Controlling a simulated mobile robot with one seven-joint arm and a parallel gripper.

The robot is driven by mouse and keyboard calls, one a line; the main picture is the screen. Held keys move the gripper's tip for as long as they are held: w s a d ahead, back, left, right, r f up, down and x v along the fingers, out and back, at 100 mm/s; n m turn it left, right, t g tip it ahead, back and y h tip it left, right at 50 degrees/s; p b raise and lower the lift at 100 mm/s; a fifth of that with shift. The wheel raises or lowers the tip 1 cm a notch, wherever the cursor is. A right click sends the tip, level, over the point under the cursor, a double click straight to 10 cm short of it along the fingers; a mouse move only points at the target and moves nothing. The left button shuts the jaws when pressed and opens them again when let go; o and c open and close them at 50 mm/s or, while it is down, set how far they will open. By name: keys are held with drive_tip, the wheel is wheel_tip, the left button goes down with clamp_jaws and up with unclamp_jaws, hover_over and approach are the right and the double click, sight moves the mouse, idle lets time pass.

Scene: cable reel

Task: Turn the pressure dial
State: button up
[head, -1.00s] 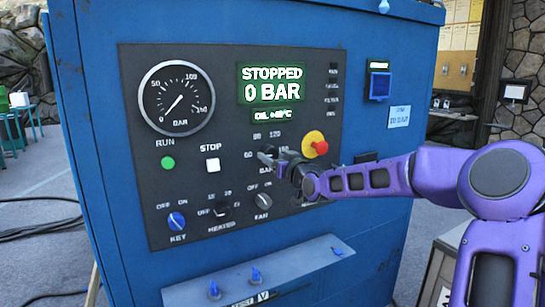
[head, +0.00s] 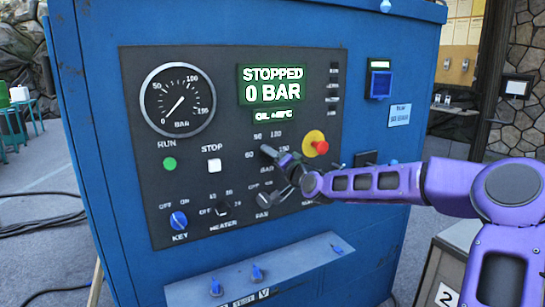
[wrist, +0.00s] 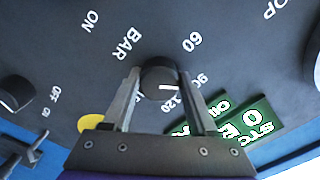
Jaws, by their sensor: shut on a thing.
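The pressure dial is a round black knob (wrist: 158,76) with a white pointer line. It sits in a ring of numbers marked 60, 90 and 120 with BAR beside it. In the wrist view its pointer faces roughly the 90 mark. In the head view the dial (head: 267,151) is on the black control panel, below the green display (head: 272,85), partly hidden by my gripper (head: 277,170). In the wrist view my gripper (wrist: 158,82) has one finger on each side of the knob and is shut on it. The display reads STOPPED, 0 BAR.
A red emergency button (head: 321,147) on a yellow base sits close to the right of the dial. The fan knob (head: 263,199), heater knob (head: 221,209) and blue key switch (head: 178,221) lie below. A blue shelf (head: 300,259) juts out under the panel.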

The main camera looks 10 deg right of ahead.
drive_tip(key=shift+m, duration=0.5)
idle(0.3)
drive_tip(key=o, duration=1.4)
drive_tip(key=shift+s, duration=0.1)
drive_tip(key=p+v, duration=0.1)
drive_tip(key=v, duration=1.6)
drive_tip(key=shift+s, duration=0.15)
